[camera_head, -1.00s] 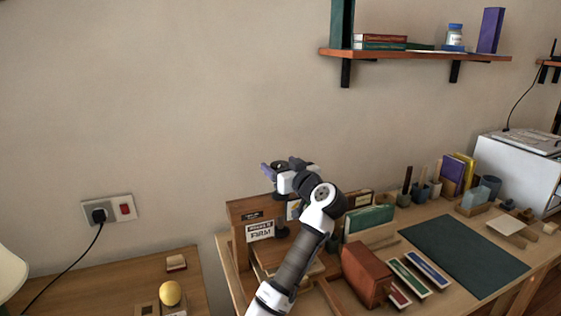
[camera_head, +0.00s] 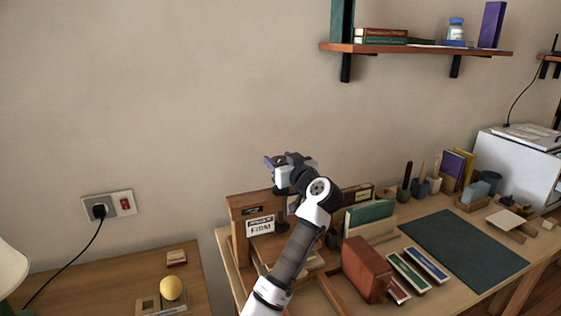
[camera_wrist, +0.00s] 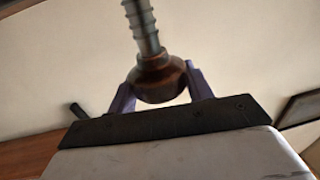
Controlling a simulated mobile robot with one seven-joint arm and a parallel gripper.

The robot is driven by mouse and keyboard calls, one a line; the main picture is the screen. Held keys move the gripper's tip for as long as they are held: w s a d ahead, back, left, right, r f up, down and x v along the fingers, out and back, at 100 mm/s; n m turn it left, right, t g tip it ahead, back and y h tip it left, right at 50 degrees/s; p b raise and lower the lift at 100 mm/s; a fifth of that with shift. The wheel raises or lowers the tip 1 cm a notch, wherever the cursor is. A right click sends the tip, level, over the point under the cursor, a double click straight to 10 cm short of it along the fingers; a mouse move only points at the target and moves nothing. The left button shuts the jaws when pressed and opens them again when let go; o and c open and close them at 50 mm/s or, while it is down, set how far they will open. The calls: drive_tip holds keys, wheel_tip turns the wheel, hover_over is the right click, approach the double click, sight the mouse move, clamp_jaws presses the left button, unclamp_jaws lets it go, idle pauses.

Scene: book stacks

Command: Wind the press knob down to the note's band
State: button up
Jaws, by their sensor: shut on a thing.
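The press knob (camera_wrist: 160,80) is a dark brown, rounded piece on a ridged metal screw (camera_wrist: 143,25) in the wrist view. My gripper (camera_wrist: 160,88) is shut on it, with a purple finger on each side. In the head view my gripper (camera_head: 277,162) is above the wooden press (camera_head: 238,247), and my wrist hides the knob. The note (camera_head: 260,226) is a white card on the press's upright board, and its large word reads FIRM. A small dark plate sits above the card. I cannot make out the band in either view.
A red-brown block (camera_head: 367,270), a green book in a wooden holder (camera_head: 372,238) and several coloured boxes stand right of the press. A dark green mat (camera_head: 464,256) lies clear further right. A wall shelf (camera_head: 420,48) hangs above. A side table (camera_head: 115,280) is left.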

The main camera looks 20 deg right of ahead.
drive_tip(key=shift+f+h, duration=0.1)
drive_tip(key=shift+h, duration=0.3)
drive_tip(key=m+h, duration=0.2)
drive_tip(key=h, duration=0.1)
drive_tip(key=shift+a+b, duration=0.1)
drive_tip(key=shift+b, duration=0.2)
drive_tip(key=m+g+h, duration=0.1)
drive_tip(key=m+h, duration=0.1)
drive_tip(key=h, duration=0.1)
drive_tip(key=m+g+h+p, duration=0.1)
drive_tip(key=m+h, duration=0.2)
drive_tip(key=h, duration=0.1)
drive_tip(key=shift+r+h, duration=0.2)
drive_tip(key=shift+h, duration=0.1)
drive_tip(key=m+g+h+b, duration=0.1)
drive_tip(key=m+g+h, duration=0.1)
drive_tip(key=m+h, duration=0.1)
drive_tip(key=shift+m+g+h+b, duration=0.3)
drive_tip(key=shift+g+h+b, duration=0.1)
drive_tip(key=shift+m+g+h, duration=0.3)
drive_tip(key=shift+g+h, duration=0.1)
drive_tip(key=shift+h, duration=0.1)
drive_tip(key=shift+r+g+b, duration=0.15)
drive_tip(key=shift+g+b, duration=0.15)
drive_tip(key=shift+b, duration=0.05)
drive_tip(key=o, duration=0.8)
drive_tip(key=shift+o, duration=0.8)
drive_tip(key=shift+f, duration=0.2)
